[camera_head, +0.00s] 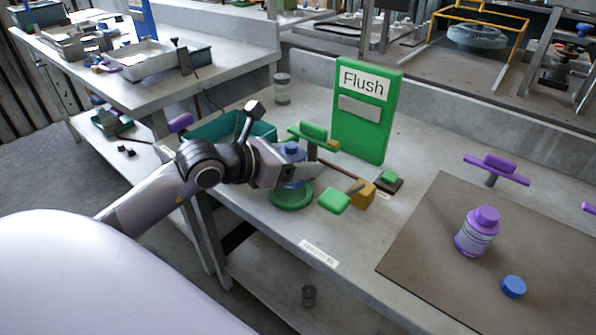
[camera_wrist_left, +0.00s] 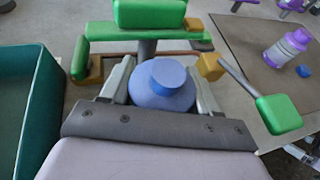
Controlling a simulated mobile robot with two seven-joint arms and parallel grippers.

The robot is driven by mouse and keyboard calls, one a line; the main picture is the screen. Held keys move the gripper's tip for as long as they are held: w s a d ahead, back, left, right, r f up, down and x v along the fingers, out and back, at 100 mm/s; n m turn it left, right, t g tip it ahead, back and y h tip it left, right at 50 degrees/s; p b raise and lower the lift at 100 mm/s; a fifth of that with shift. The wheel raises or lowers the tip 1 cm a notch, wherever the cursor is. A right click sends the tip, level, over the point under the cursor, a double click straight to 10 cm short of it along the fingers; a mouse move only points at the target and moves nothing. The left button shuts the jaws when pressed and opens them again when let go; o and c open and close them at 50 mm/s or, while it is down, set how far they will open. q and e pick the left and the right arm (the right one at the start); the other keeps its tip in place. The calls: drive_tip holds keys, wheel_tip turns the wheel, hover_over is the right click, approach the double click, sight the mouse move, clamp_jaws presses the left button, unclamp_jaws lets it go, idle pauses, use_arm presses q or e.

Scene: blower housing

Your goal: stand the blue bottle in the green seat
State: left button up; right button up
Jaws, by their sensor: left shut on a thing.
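The blue bottle (camera_head: 291,149) is upright between the fingers of my left gripper (camera_head: 300,174), which is shut on it. In the left wrist view the bottle's cap and round shoulder (camera_wrist_left: 163,92) show between the two fingers. The round green seat (camera_head: 291,203) is on the bench directly below the gripper. The fingers hide the lower part of the bottle, so I cannot tell whether its base touches the seat. My right gripper is not in view.
A green T-shaped handle (camera_head: 314,131) stands close behind the bottle, before the green Flush panel (camera_head: 367,120). A green paddle (camera_head: 334,201) on an orange block (camera_head: 364,194) is right of the seat. A teal bin (camera_head: 205,136) is left. A purple bottle (camera_head: 477,232) stands on the brown mat (camera_head: 425,250).

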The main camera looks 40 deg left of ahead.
use_arm(q)
drive_tip(key=shift+f, duration=1.55)
drive_tip(key=shift+f, duration=0.2)
drive_tip(key=o, duration=1.1)
drive_tip(key=shift+o, duration=0.2)
drive_tip(key=shift+r, duration=0.1)
